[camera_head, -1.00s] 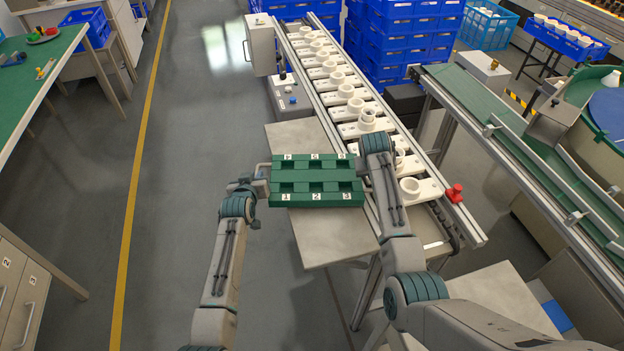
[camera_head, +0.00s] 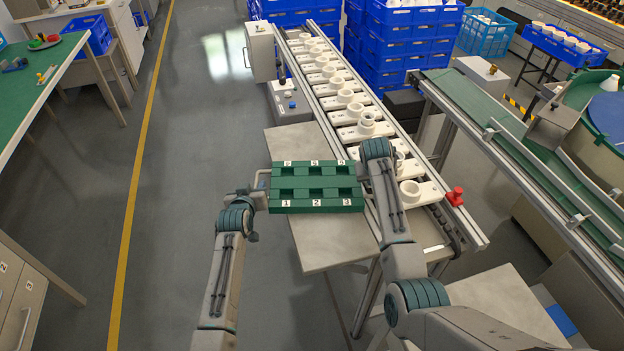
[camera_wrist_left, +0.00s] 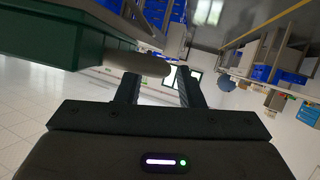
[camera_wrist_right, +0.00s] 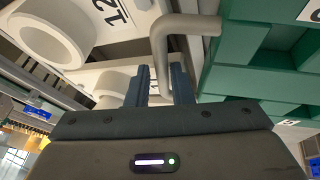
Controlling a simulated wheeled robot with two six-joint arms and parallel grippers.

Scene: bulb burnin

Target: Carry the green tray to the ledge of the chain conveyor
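The green tray (camera_head: 316,208), with numbered pockets that look empty, is level over the pale grey ledge (camera_head: 325,245) beside the chain conveyor (camera_head: 350,100). I cannot tell whether it touches the ledge. Its left edge reaches slightly past the ledge's left edge. My left gripper (camera_wrist_left: 157,88) is open at the tray's left handle (camera_wrist_left: 152,68); the handle's bend shows just beyond the fingertips. My right arm hides that handle in the head view.
White holders (camera_head: 410,190) line the conveyor just right of the tray. A red knob (camera_head: 455,196) is at its near end. A grey control box (camera_head: 288,100) stands behind the ledge. Blue crates (camera_head: 405,45) are stacked at the back. The floor on the left is clear.

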